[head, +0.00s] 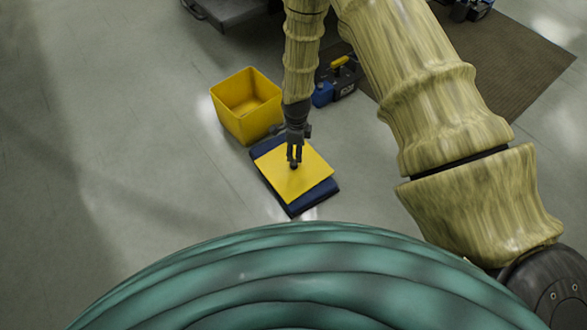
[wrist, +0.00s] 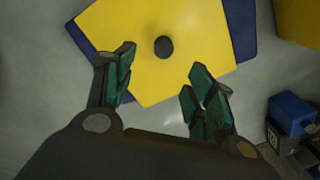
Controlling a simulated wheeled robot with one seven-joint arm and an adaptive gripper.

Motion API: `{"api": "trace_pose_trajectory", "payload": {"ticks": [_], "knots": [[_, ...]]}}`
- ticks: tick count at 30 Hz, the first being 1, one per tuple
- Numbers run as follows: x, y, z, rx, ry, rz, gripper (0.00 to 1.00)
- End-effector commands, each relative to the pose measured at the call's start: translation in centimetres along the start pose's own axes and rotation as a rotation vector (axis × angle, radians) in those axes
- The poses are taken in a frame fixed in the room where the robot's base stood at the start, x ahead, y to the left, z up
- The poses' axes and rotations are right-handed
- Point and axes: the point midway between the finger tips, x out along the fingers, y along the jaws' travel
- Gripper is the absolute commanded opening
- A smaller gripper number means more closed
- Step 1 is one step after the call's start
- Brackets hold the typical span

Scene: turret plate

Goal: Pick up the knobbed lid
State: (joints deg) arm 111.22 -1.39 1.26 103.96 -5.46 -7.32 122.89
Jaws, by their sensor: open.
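The knobbed lid (head: 310,172) is a flat yellow plate with a small dark round knob. It lies on a dark blue base (head: 297,207) on the floor, turned so that blue shows along its edges. In the wrist view the yellow lid (wrist: 190,75) fills the upper middle, and its knob (wrist: 163,47) stands clear beyond the fingers. My gripper (head: 294,160) is over the lid in the head view, pointing down and partly hiding the knob. In the wrist view my gripper (wrist: 160,80) is open, its green-padded fingers wide apart with nothing between them.
An open, empty yellow bin (head: 247,122) stands just behind and left of the base. A blue and black item with a yellow handle (head: 340,82) is behind to the right. A brown mat (head: 510,65) lies at the right. The floor at the left is clear.

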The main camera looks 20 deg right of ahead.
Motion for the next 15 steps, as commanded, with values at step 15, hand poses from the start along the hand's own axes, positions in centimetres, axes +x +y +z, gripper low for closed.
{"api": "trace_pose_trajectory", "payload": {"ticks": [15], "knots": [[5.5,-0.1,0.2,-0.003,-0.001,-0.001,0.55]]}}
